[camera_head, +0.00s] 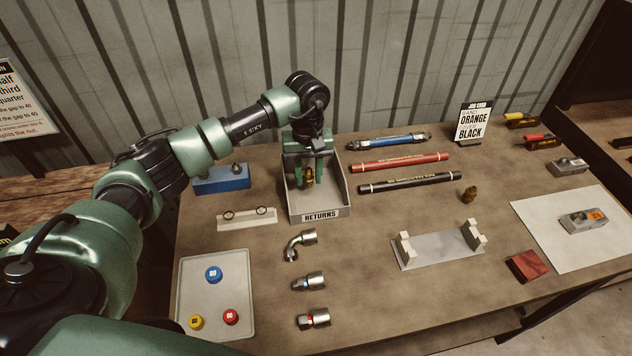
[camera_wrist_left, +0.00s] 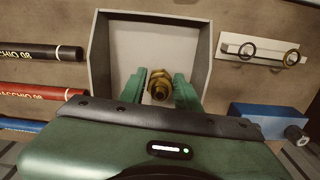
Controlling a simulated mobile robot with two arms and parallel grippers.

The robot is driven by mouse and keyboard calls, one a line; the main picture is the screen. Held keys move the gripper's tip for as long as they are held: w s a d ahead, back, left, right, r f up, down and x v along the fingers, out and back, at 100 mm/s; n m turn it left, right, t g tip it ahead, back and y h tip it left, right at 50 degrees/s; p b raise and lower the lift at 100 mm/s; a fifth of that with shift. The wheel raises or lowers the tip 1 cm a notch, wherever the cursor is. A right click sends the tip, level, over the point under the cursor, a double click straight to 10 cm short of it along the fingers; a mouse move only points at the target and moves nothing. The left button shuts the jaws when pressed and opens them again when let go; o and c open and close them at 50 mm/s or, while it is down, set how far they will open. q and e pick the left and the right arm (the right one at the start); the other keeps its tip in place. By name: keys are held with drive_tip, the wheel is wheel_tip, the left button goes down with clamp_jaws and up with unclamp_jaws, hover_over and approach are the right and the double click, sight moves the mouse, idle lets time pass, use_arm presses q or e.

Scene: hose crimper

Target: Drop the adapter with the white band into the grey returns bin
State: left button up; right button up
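My left gripper (camera_head: 308,181) points down over the grey returns bin (camera_head: 320,215), its green fingers on either side of a brass adapter (camera_head: 308,175). In the left wrist view the adapter (camera_wrist_left: 159,85) sits between the fingertips, with the bin's wall (camera_wrist_left: 100,55) around it. The fingers look closed on it. No white band can be made out on the adapter. Another brass adapter (camera_head: 469,194) stands on the bench to the right. My right gripper is in neither view.
Red (camera_head: 400,162) and black (camera_head: 410,182) hoses lie right of the bin. A blue block (camera_head: 221,180) and a white ring holder (camera_head: 247,219) are left. Several metal fittings (camera_head: 309,282) lie in front, beside a tray of coloured caps (camera_head: 245,325). A grey cradle (camera_head: 440,250) stands right.

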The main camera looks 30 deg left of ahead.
use_arm(q)
drive_tip(key=shift+o, duration=1.3)
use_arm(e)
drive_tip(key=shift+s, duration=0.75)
use_arm(q)
drive_tip(key=shift+r, duration=0.1)
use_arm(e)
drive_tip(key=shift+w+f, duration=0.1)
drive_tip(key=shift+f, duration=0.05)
use_arm(q)
wheel_tip(320, 180, up, 6)
drive_tip(key=shift+r+b, duration=0.1)
drive_tip(key=shift+b, duration=1.1)
drive_tip(key=shift+r, duration=0.7)
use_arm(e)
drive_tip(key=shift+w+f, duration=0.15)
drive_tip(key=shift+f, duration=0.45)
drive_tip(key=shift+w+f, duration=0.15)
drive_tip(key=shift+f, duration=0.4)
